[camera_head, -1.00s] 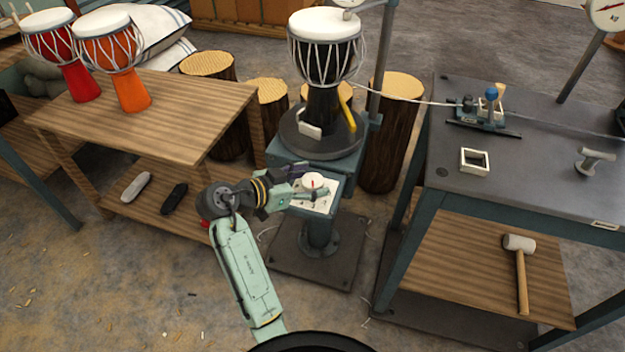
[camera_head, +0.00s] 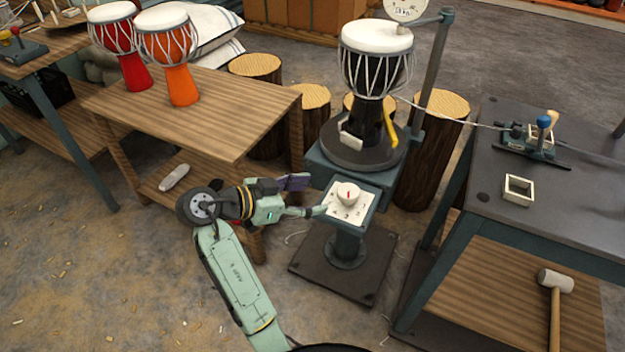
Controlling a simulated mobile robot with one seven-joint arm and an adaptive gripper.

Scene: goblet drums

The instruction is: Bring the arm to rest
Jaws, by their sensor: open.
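My arm reaches up from the bottom edge, and my gripper (camera_head: 308,196) is at its end, left of the dial post. The gripper is open, with one finger pointing up and right and the other reaching toward the dial plate (camera_head: 338,211). Nothing is between the fingers. A white dial knob with a red mark (camera_head: 348,193) sits on the numbered plate. The lower fingertip is close to the plate's left edge; I cannot tell whether it touches. A black goblet drum (camera_head: 371,75) stands upright on the round turntable (camera_head: 350,155) behind the dial.
A wooden table (camera_head: 215,112) at left bears a red drum (camera_head: 125,50) and an orange drum (camera_head: 175,60). A dark bench (camera_head: 570,200) stands at right, with a mallet (camera_head: 555,290) on its lower shelf. Log stools (camera_head: 432,160) stand behind. Open floor lies at lower left.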

